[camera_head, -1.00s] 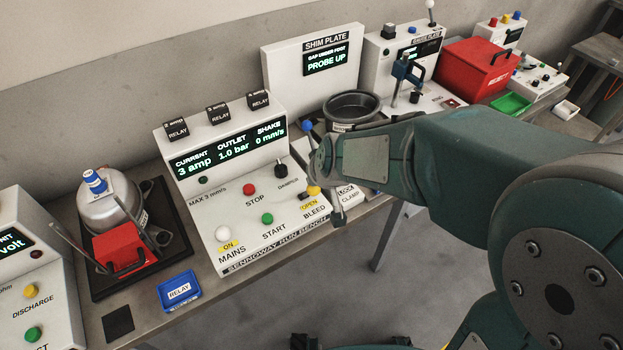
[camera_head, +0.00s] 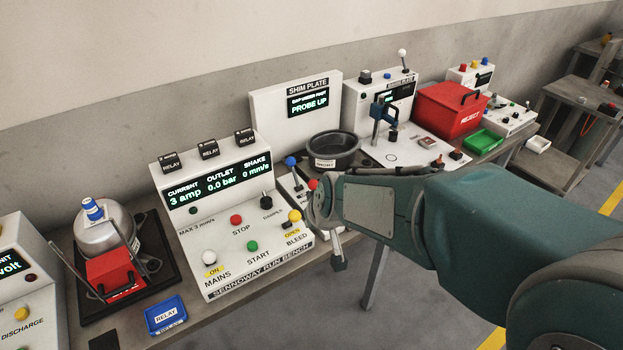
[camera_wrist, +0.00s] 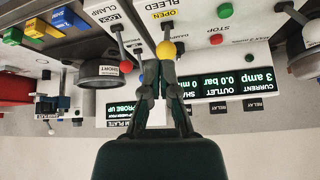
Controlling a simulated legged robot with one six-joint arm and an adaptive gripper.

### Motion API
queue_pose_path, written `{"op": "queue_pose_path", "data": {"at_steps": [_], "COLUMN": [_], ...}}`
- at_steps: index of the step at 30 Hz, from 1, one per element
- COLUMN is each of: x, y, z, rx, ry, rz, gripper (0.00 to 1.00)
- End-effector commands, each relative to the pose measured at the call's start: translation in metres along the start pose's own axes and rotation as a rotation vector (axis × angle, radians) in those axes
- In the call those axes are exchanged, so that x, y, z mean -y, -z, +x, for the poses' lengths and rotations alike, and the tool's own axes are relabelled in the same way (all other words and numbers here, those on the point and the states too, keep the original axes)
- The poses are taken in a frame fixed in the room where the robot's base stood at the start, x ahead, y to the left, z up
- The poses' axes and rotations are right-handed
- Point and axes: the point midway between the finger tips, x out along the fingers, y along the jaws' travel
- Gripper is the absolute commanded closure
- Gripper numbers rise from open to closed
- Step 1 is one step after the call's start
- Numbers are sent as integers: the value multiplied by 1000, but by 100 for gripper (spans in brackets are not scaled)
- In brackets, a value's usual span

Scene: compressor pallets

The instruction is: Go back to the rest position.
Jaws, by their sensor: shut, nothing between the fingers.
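The yellow bleed knob (camera_head: 294,215) stands upright above a yellow OPEN label. In the wrist view the yellow knob (camera_wrist: 166,49) appears right at the fingertips; I cannot tell whether they touch. The bench display (camera_head: 217,183) reads 3 amp, 0.0 bar and 0 mm/s. My arm hides part of the lock clamp area.
A compressor (camera_head: 103,236) with a red box stands on a black tray at left, near a blue relay bin (camera_head: 166,315). A dark round pot (camera_head: 333,148), a red reject box (camera_head: 450,110) and a green tray (camera_head: 480,141) stand along the bench. Open floor lies in front.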

Motion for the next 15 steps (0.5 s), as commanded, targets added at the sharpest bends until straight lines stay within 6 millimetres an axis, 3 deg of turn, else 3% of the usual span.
{"op": "queue_pose_path", "data": {"at_steps": [6, 11, 15], "x": [-6, -27, -44], "y": [-3, -22, -49], "z": [-14, -63, -107], "rx": [-2, 3, 17], "ry": [-10, -46, -87], "rz": [16, 74, 135], "gripper": [100, 100, 100]}}
